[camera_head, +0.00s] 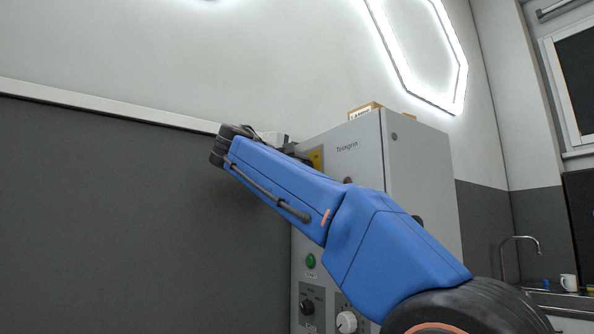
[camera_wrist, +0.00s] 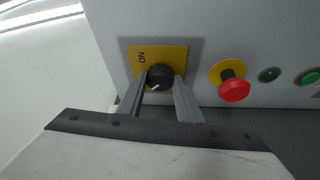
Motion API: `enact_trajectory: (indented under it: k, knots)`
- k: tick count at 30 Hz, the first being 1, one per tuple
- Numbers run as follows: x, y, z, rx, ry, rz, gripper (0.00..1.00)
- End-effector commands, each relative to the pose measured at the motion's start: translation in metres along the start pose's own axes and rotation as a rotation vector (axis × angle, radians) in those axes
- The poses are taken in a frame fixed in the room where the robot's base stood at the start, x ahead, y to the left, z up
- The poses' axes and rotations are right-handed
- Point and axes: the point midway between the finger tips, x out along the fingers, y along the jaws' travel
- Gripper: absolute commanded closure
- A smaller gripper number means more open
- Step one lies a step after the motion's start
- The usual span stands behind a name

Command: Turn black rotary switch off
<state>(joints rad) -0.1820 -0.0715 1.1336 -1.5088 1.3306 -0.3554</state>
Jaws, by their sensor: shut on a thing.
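The black rotary switch (camera_wrist: 160,75) sits on a yellow plate (camera_wrist: 177,53) marked ON, whose lettering is turned sideways in the wrist view. A white mark on the knob points to the lower left, away from the ON label. My gripper (camera_wrist: 163,82) is shut on the knob, with one grey finger on each side of it. In the head view the yellow plate (camera_head: 316,158) shows in part on the grey cabinet (camera_head: 345,165); my blue arm and wrist hide the switch there.
Beside the switch, the wrist view shows a red mushroom button (camera_wrist: 234,90), a dark button (camera_wrist: 269,75) and a green button (camera_wrist: 309,77). Lower on the cabinet are another black knob (camera_head: 307,307) and a white knob (camera_head: 347,322). A box (camera_head: 364,110) lies on top.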

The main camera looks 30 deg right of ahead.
Motion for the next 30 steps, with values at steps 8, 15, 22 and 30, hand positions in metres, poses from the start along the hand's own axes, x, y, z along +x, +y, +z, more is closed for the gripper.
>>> enact_trajectory:
  k: [8, 15, 22, 30]
  knots:
    - [-0.0001, 0.0001, -0.001, -0.012, 0.002, -0.004, 0.9]
    - [-0.0001, 0.0002, -0.0008, -0.012, 0.002, -0.004, 0.6]
    - [-0.0001, 0.0003, -0.0003, -0.011, 0.001, -0.004, 0.49]
    - [-0.0073, 0.0005, -0.0007, -0.01, 0.003, -0.004, 0.49]
